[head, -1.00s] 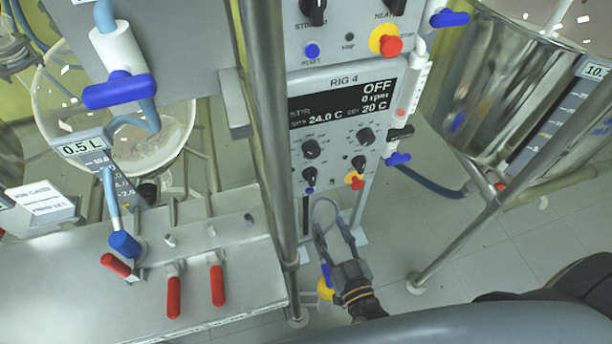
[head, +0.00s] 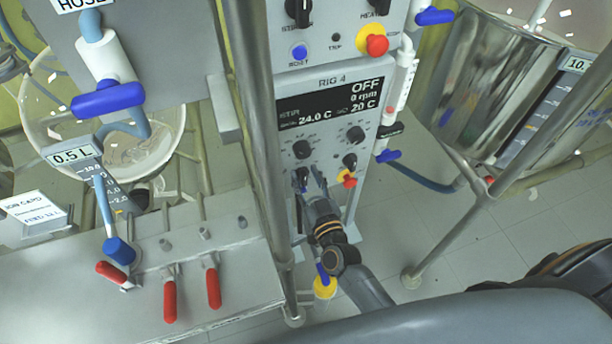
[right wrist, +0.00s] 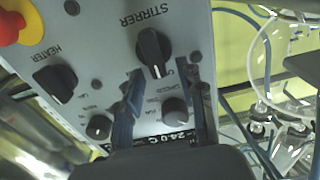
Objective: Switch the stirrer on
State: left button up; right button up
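The rig 4 panel (head: 330,85) has a dark display (head: 330,101) reading OFF, 0 rpm and 24.0 C. In the right wrist view, the black stirrer knob (right wrist: 153,48) sits under the label STIRRER, with a white pointer mark on it. My right gripper (head: 311,178) is at the lower left of this panel, partly covering the knob in the head view. Its two fingers (right wrist: 165,70) are apart in the right wrist view. The knob lies just ahead of and between the fingertips, with no visible grip on it. My left gripper is not in view.
The heater knob (right wrist: 55,82) and the red stop button on yellow (right wrist: 14,28) are on the same panel. Smaller knobs (right wrist: 174,110) lie near the fingers. A metal post (head: 262,150) stands left of the panel, and a steel vessel (head: 480,90) stands right.

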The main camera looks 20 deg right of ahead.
jog(key=shift+w, duration=0.15)
jog(key=shift+c, duration=0.4)
grip_shut()
